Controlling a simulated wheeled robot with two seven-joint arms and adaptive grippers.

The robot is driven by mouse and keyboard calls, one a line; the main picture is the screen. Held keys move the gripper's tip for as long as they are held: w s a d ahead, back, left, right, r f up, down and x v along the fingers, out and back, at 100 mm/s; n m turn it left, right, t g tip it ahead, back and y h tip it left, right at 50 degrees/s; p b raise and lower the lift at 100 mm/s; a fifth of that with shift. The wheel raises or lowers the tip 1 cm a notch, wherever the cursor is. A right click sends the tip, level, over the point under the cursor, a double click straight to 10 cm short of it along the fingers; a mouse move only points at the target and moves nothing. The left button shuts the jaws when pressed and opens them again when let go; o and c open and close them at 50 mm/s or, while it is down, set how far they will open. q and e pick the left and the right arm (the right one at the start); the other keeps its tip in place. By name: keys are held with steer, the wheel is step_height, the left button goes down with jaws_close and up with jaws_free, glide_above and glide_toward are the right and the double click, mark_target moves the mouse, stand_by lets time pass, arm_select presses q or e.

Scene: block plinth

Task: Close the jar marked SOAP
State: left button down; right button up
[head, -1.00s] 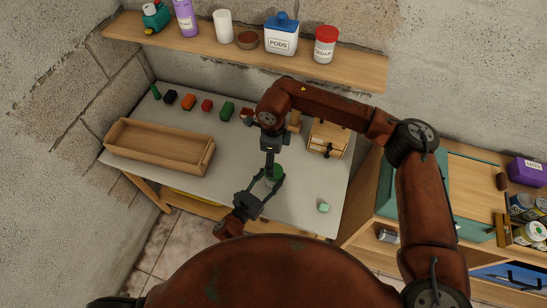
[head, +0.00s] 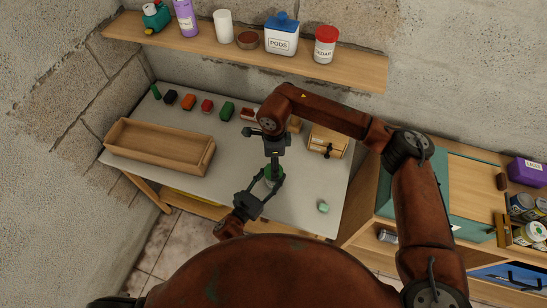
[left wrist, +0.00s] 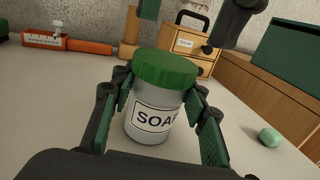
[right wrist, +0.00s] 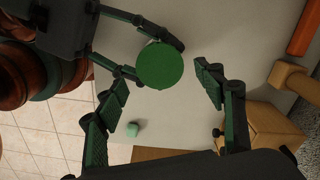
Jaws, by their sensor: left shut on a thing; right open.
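The SOAP jar (left wrist: 150,122) stands upright on the table, white with a label partly hidden by a finger. Its green lid (left wrist: 165,69) sits on top and looks about level; I cannot tell whether it is screwed tight. My left gripper (head: 268,186) is shut around the jar's body, below the lid. My right gripper (right wrist: 163,82) is open above the lid, pointing down. In the right wrist view the round lid (right wrist: 160,65) shows between and beyond its fingertips, apart from them. In the head view the jar is mostly hidden by the grippers.
A small mint-green lump (head: 323,207) lies right of the jar. A wooden tray (head: 160,168) is at the left, and several coloured blocks line the table's back. A small wooden cabinet (head: 328,140) stands behind right. A shelf (head: 330,73) with containers hangs above.

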steer(key=shift+f, duration=2.15)
steer(key=shift+c, duration=0.7)
steer(key=c, duration=1)
steer(key=m, duration=0.4)
steer(key=shift+c, duration=0.2)
steer(key=m, duration=0.4)
steer(key=shift+m, duration=0.4)
steer(key=shift+c, duration=0.2)
steer(key=o, duration=1.3)
